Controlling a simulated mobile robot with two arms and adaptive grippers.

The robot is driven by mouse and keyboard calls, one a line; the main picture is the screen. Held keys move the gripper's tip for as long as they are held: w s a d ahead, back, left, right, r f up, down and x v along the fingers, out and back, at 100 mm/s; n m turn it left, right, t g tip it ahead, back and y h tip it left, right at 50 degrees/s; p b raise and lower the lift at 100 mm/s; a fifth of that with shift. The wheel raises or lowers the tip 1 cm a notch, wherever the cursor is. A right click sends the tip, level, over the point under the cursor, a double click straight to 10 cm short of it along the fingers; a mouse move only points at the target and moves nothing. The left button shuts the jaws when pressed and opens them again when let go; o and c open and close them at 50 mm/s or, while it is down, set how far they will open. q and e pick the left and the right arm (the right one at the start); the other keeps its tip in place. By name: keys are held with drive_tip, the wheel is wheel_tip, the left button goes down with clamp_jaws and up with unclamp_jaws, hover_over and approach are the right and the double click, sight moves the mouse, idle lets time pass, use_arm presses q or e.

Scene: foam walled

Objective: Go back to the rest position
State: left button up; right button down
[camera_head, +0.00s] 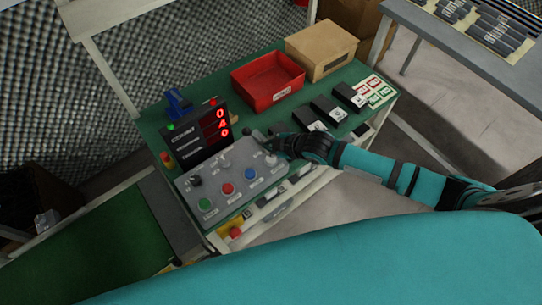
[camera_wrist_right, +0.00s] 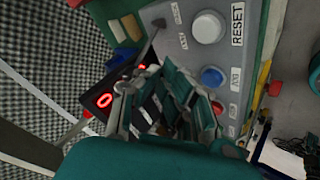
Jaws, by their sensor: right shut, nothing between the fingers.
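My right arm comes in from the right in the head view. Its gripper (camera_head: 262,137) is over the green-topped workbench (camera_head: 240,112), by the far right corner of the grey control panel (camera_head: 220,160). The gripper is shut with nothing in it. In the right wrist view the gripper (camera_wrist_right: 150,80) hangs in front of the panel and the counter display (camera_wrist_right: 98,102). A white button (camera_wrist_right: 208,27) marked RESET and a blue button (camera_wrist_right: 212,76) show beside it. I cannot tell whether the fingers touch the panel. My left gripper is not in view.
The counter display (camera_head: 205,133) with red digits stands behind the panel. A red bin (camera_head: 268,82), a cardboard box (camera_head: 320,48) and several black blocks (camera_head: 328,108) sit farther along the bench. A grey table (camera_head: 465,55) stands at the upper right.

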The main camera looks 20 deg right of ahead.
idle(0.6)
drive_tip(key=s+a+r+m+g, duration=0.1)
drive_tip(key=s+a+r+m, duration=0.15)
drive_tip(key=s, duration=0.25)
drive_tip(key=s+a+r+m, duration=0.1)
drive_tip(key=s+a+m, duration=0.15)
drive_tip(key=s, duration=0.35)
drive_tip(key=s+d+r+m+g+h, duration=0.3)
drive_tip(key=s+d+m+h, duration=0.2)
drive_tip(key=s+d+m, duration=0.55)
drive_tip(key=s+f+n+g, duration=0.1)
drive_tip(key=s+f, duration=0.2)
drive_tip(key=f, duration=1.1)
drive_tip(key=s+f+n+g, duration=0.1)
drive_tip(key=s+f, duration=0.1)
drive_tip(key=f, duration=1.2)
drive_tip(key=s+d+f, duration=0.2)
drive_tip(key=s+f, duration=0.5)
drive_tip(key=s, duration=0.1)
drive_tip(key=s+d+f, duration=0.1)
drive_tip(key=s+f, duration=0.6)
drive_tip(key=s, duration=0.1)
drive_tip(key=shift+s+d+g, duration=0.15)
drive_tip(key=shift+d+g, duration=0.2)
drive_tip(key=shift+g, duration=0.05)
drive_tip(key=c, duration=2)
unclamp_jaws()
drive_tip(key=shift+n, duration=0.25)
